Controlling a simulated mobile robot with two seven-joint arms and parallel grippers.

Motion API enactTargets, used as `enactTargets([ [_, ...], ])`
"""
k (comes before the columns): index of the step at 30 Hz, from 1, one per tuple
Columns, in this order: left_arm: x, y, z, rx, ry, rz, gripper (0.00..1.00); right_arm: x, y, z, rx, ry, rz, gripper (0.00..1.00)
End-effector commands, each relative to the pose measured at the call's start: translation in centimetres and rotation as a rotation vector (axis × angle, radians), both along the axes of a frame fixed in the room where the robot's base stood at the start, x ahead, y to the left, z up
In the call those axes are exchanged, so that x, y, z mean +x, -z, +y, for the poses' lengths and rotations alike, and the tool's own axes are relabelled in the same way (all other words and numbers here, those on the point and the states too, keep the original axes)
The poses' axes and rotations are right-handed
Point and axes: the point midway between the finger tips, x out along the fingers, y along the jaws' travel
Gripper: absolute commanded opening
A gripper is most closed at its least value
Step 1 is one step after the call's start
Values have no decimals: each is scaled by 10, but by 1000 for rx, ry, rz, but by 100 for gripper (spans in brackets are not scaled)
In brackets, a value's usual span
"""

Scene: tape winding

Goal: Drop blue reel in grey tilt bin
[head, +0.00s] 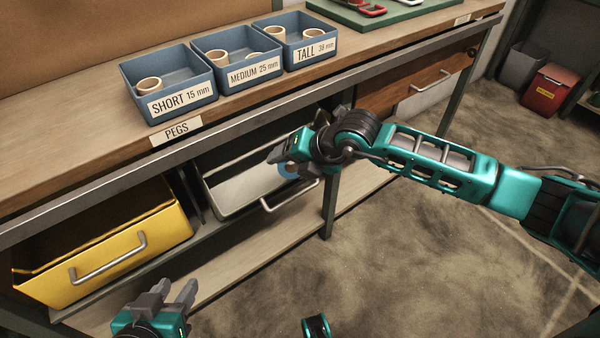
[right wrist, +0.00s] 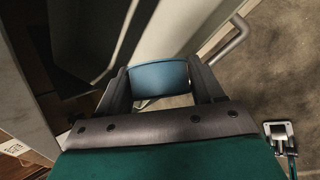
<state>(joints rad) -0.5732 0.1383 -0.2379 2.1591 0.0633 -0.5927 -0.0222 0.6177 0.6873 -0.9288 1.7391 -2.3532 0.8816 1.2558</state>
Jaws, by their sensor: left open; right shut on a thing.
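The blue reel (head: 289,171) is held at the grey tilt bin, partly hidden by my right gripper (head: 281,158). In the right wrist view, the reel (right wrist: 158,78) sits between the two fingers, which are shut on it. The grey tilt bin (head: 236,193) hangs tipped open under the bench, with a bar handle on its front. The reel is over the right part of its opening, near the front edge; its exact height above the bin is hard to tell. My left gripper (head: 172,297) is open and empty, low in front of the shelf.
A yellow tilt bin (head: 110,255) stands open to the left of the grey one. Blue peg trays (head: 170,85) stand on the bench top above. A bench leg (head: 331,205) is just right of the grey bin.

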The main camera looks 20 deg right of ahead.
Motion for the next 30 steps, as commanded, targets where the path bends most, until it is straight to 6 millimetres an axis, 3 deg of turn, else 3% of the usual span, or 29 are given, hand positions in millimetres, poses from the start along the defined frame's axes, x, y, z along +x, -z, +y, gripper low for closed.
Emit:
enactTargets([
  [12, 4, -2, -2, -3, 4, -10, 43, 33, 6, 12, 1, 0, 0, 38],
  [26, 4, -1, -1, -4, 2, -9, 43, 39, 7, 14, 1, 0, 0, 38],
  [27, 4, -1, -1, -4, 2, -9, 43, 39, 7, 14, 1, 0, 0, 69],
  [30, 3, 0, -1, -5, 1, -7, 43, 39, 7, 14, 1, 0, 0, 78],
])
